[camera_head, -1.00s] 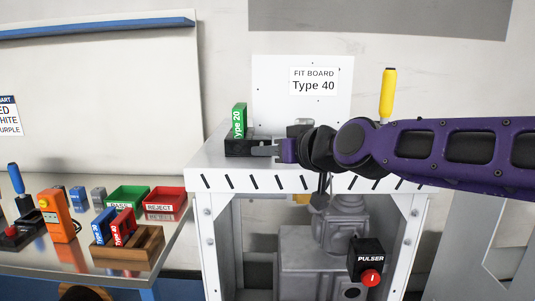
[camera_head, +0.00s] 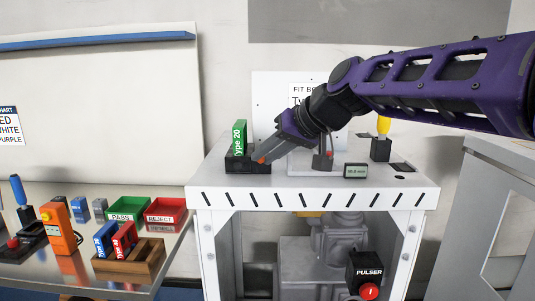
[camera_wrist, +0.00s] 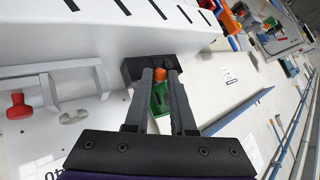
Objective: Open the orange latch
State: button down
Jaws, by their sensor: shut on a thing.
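The orange latch (camera_wrist: 160,74) is a small orange piece at a black block (camera_wrist: 130,68) on the white table. In the wrist view it sits between the fingertips of my gripper (camera_wrist: 160,76). In the head view my gripper (camera_head: 266,155) reaches down from the upper right to the right side of the black block (camera_head: 246,166), with a bit of orange (camera_head: 262,160) at its tips. My gripper is shut on the latch; the fingers hide part of it. A green "Type 20" piece (camera_head: 240,137) stands upright in the block.
A grey fixture (camera_head: 305,160), a small display (camera_head: 355,171) and a yellow-handled lever (camera_head: 383,125) stand right of the block. A fit board (camera_head: 270,90) rises behind. The lower left bench holds green (camera_head: 125,217) and red (camera_head: 166,219) bins and a wooden rack (camera_head: 128,262).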

dwell(0.3)
jog(key=c, duration=0.8)
grip_release()
jog(key=shift+o, duration=0.2)
jog(key=p+v, duration=0.2)
jog(key=v, duration=1.5)
jog(key=shift+r, duration=0.2)
jog(key=shift+s, duration=0.1)
